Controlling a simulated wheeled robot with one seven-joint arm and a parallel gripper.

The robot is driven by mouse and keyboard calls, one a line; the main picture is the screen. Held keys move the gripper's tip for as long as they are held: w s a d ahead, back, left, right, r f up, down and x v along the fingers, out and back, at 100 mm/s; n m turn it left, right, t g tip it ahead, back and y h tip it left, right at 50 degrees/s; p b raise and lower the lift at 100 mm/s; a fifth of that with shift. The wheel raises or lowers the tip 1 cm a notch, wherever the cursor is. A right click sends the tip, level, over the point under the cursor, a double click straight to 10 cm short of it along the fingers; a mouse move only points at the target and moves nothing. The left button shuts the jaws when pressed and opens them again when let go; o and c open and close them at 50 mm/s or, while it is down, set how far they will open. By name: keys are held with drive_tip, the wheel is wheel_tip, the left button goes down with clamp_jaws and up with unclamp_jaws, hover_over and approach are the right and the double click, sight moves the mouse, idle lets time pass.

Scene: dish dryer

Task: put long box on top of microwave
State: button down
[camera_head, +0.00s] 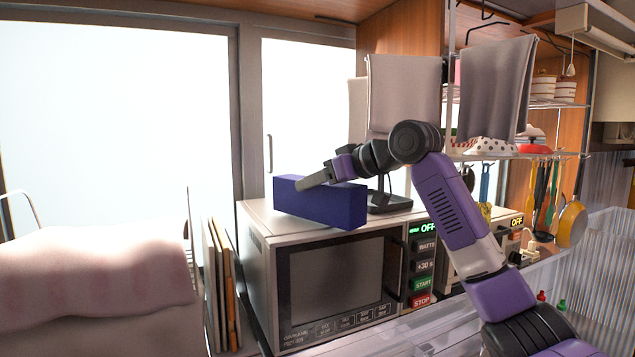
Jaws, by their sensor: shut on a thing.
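The long box (335,208) is dark blue and lies lengthwise over the top of the microwave (262,247), near its front edge. Its right end sits close to the front edge of the top; whether its underside touches the top all along I cannot tell. The microwave is silver with a dark door and a button panel on its right. My gripper (305,184) reaches in from the right and is shut on the long box at its upper edge, left of its middle. The far finger is hidden by the box.
A black stand (388,201) is on the microwave top, right behind the box. Towels (403,92) hang above. Upright boards (220,285) stand left of the microwave. A pink cloth (95,270) lies at the left. A clear rack (605,260) is at the right.

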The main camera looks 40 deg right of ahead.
sight(345, 185)
drive_tip(key=shift+f, duration=0.55)
drive_tip(key=shift+c, duration=2.1)
unclamp_jaws()
drive_tip(key=shift+b, duration=0.3)
drive_tip(key=b+v, duration=0.2)
drive_tip(key=v, duration=0.5)
drive_tip(key=shift+s+r, duration=0.15)
drive_tip(key=shift+s, duration=0.25)
drive_tip(key=shift+s+d, duration=0.1)
